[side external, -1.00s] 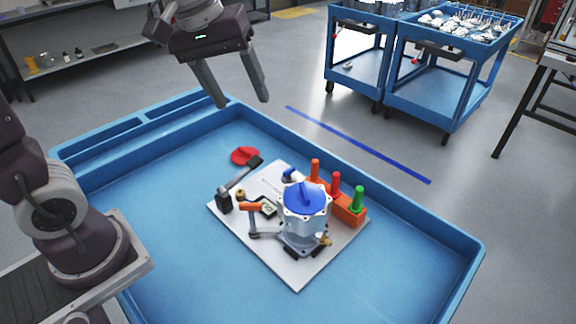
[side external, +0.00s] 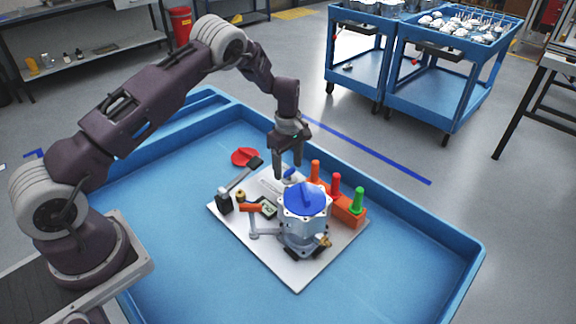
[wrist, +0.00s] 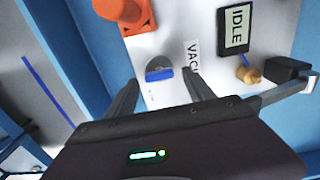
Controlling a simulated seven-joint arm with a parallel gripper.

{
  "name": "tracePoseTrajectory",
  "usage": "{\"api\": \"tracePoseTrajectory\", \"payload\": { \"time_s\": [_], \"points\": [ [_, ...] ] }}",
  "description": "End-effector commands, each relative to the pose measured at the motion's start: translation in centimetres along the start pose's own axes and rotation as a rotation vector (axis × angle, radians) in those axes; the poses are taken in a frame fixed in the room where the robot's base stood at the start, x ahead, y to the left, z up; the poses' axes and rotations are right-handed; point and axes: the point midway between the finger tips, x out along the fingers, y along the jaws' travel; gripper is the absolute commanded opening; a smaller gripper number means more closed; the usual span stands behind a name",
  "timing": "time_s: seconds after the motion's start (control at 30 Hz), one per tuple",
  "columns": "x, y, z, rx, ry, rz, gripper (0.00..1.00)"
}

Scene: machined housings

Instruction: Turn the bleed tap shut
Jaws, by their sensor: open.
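A small tap with a blue handle (side external: 290,173) stands on the pale base plate (side external: 290,272), behind the grey housing (side external: 304,232) with its blue cap. In the wrist view this blue handle (wrist: 158,74) lies just beyond my fingertips, beside printed lettering. My gripper (side external: 288,172) points down over it, fingers apart; the wrist view also shows my gripper (wrist: 160,82) open, with nothing held. A finger partly covers the tap in the side view, so contact cannot be told. A brass fitting (side external: 324,240) sits low on the housing's right.
An orange block with coloured pegs (side external: 347,210) stands close right of the tap. A display reading IDLE (wrist: 236,28), a brass knob (wrist: 248,75) and a black clamp (wrist: 287,68) are on the plate. A red item (side external: 243,156) lies behind. The blue tray's front (side external: 180,270) is clear.

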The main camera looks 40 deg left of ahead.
Motion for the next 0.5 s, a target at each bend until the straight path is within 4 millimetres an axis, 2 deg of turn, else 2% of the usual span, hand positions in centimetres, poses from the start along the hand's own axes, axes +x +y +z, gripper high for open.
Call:
{"api": "tracePoseTrajectory", "payload": {
  "time_s": [0.27, 0.5],
  "points": [
    [0.33, 0.01, 0.0, 0.001, 0.0, 0.001, 0.62],
    [0.31, 0.01, 0.01, 0.002, 0.0, 0.001, 0.15]
  ]
}}
